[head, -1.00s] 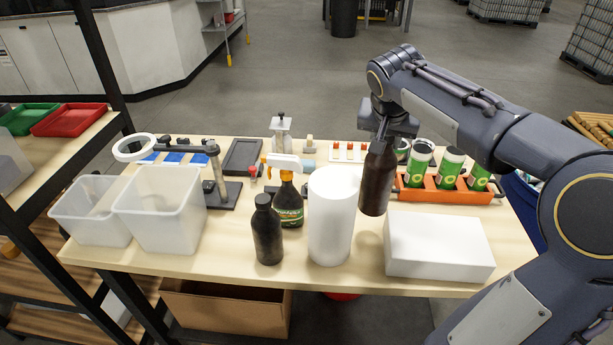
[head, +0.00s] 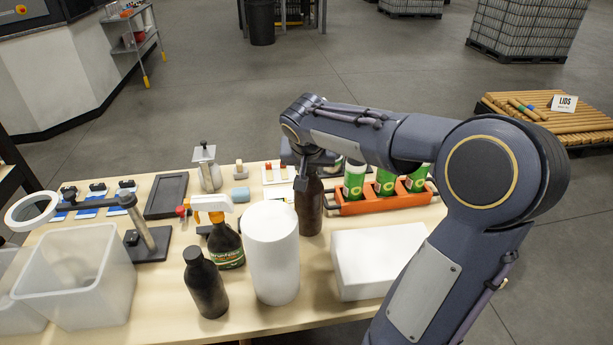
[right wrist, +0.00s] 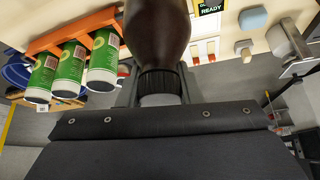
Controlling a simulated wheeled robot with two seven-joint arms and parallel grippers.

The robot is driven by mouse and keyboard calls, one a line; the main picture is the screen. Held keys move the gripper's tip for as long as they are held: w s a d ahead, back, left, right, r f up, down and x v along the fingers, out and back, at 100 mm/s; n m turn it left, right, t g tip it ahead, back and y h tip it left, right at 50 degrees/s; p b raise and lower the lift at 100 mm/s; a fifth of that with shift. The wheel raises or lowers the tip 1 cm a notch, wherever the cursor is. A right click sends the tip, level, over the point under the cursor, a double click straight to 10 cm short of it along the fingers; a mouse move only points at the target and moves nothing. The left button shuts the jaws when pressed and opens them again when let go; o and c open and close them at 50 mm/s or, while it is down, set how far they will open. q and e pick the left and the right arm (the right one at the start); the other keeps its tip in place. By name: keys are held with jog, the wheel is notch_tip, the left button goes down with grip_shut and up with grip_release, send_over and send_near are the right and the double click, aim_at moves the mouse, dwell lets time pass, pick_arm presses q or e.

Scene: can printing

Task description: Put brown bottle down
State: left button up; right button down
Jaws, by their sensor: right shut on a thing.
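The brown bottle (head: 310,208) is upright between the white paper roll (head: 272,254) and the orange rack (head: 366,206) in the head view. My right gripper (head: 306,172) is shut on its neck from above. I cannot tell whether its base touches the table. In the right wrist view the bottle (right wrist: 158,32) fills the top middle, with its black cap (right wrist: 160,82) at the jaws (right wrist: 158,90). My left gripper is not in view.
A white box (head: 376,258) lies to the right of the roll. A black bottle (head: 206,284) and a spray bottle (head: 226,246) stand to its left. The rack holds green and white cans (head: 354,180). A clear bin (head: 75,285) is at the left.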

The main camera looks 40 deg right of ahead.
jog(key=shift+f, duration=1.25)
jog(key=shift+f, duration=0.15)
jog(key=c, duration=1)
grip_release()
jog(key=shift+c, duration=0.2)
